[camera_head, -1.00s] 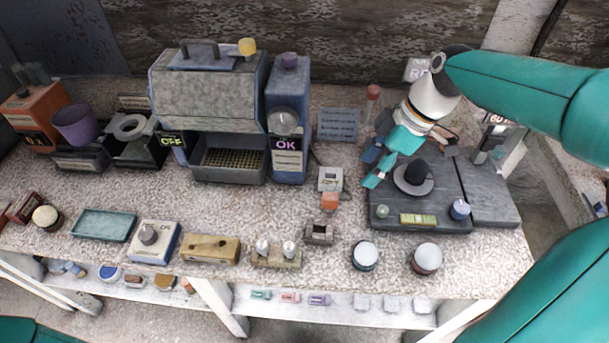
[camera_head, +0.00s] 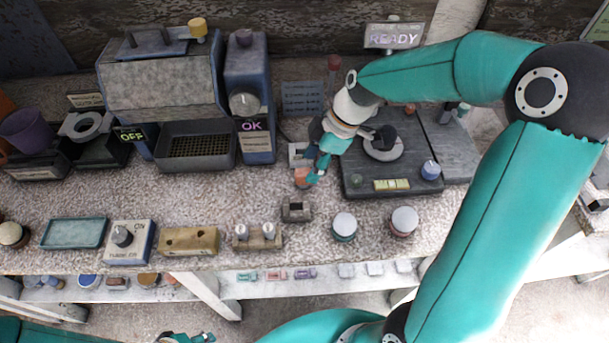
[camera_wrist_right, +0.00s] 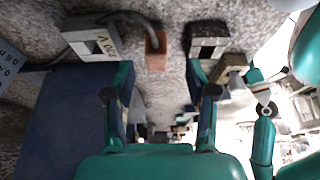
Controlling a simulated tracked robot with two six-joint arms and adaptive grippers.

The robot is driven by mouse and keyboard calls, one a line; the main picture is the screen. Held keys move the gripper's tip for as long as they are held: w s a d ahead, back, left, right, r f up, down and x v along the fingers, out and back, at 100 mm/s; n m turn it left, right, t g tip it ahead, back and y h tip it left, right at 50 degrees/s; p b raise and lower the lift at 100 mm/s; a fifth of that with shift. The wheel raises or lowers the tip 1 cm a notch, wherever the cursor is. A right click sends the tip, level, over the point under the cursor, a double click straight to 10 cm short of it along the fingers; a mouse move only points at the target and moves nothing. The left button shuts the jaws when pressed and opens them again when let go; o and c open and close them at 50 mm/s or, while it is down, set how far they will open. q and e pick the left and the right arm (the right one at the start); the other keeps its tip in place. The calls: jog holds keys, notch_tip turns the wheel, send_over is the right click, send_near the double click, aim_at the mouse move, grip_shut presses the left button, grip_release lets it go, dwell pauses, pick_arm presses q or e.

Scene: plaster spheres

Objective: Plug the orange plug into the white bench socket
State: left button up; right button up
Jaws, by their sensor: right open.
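The orange plug (camera_head: 302,179) lies on the bench just in front of the white bench socket (camera_head: 296,152), apart from it. My right gripper (camera_head: 314,176) is at the plug and partly covers the socket. In the right wrist view the plug (camera_wrist_right: 156,52) shows between and beyond the open fingertips (camera_wrist_right: 160,78), with nothing held. The white socket (camera_wrist_right: 95,42), with a dark square opening, is left of it there. A dark cable arches from the plug toward the left. My left gripper (camera_head: 186,337) shows only partly at the bottom edge; its jaws are unclear.
A dark metal block (camera_head: 296,213) with an opening stands in front of the plug. Two lidded jars (camera_head: 344,227) (camera_head: 403,221) stand right of it. A dark grey board (camera_head: 365,187) is to the right, and a blue unit (camera_head: 249,97) marked OK is behind left.

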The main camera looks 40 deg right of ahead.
aim_at(305, 171)
jog(key=x, duration=0.2)
jog(key=p+x, duration=0.1)
jog(key=x, duration=0.2)
jog(key=shift+w+r, duration=0.1)
jog(key=shift+w, duration=0.15)
jog(key=shift+c, duration=0.3)
grip_shut()
